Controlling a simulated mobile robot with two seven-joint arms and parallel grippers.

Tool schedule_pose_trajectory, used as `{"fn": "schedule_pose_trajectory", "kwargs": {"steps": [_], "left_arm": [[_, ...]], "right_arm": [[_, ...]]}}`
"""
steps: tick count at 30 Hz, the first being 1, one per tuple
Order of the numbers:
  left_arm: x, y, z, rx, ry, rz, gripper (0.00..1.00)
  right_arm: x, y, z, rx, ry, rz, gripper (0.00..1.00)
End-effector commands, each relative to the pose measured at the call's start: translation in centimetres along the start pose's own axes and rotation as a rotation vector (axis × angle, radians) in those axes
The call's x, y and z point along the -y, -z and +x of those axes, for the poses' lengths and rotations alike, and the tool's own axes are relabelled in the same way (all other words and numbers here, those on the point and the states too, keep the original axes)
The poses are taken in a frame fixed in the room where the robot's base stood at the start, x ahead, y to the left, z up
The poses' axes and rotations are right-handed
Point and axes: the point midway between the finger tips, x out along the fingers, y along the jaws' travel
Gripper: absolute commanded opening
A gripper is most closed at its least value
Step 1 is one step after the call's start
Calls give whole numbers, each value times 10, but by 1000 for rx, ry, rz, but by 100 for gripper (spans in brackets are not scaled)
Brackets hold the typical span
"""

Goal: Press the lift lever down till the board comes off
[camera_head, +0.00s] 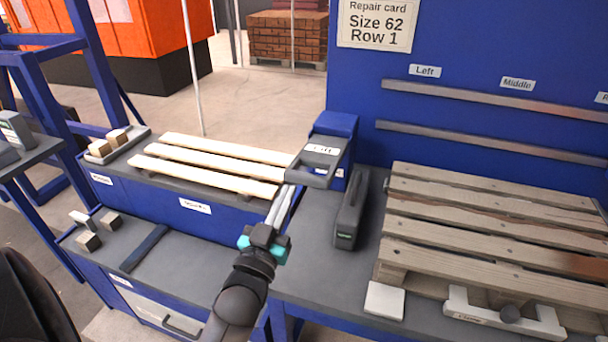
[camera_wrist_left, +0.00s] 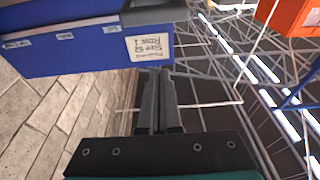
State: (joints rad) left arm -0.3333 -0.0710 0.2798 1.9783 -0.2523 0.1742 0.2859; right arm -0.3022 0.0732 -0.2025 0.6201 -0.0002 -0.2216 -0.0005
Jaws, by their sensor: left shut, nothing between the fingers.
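The lift lever (camera_head: 312,176) is a grey handle on a blue housing (camera_head: 337,125), with a label that seems to read "Lift". Three pale boards (camera_head: 205,165) lie side by side to its left on a dark-topped blue stand. A pallet (camera_head: 490,222) of worn grey-brown boards lies on the bench at the right. My left gripper (camera_head: 286,194) is shut and empty, its fingertips at the near left end of the lever in the picture; I cannot tell whether they touch. Its closed fingers show in the left wrist view (camera_wrist_left: 158,95). My right gripper is out of view.
A dark grey block-like tool (camera_head: 350,212) stands between the lever and the pallet. A white bracket (camera_head: 505,314) lies at the pallet's near edge, and a pale square pad (camera_head: 384,300) beside it. The blue back panel (camera_head: 470,85) carries two rails.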

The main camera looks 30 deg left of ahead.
Motion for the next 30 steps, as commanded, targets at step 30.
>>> {"fn": "schedule_pose_trajectory", "kwargs": {"steps": [30], "left_arm": [[0, -27, 92, 7, 0, -1, 0]], "right_arm": [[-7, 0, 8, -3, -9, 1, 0]]}}
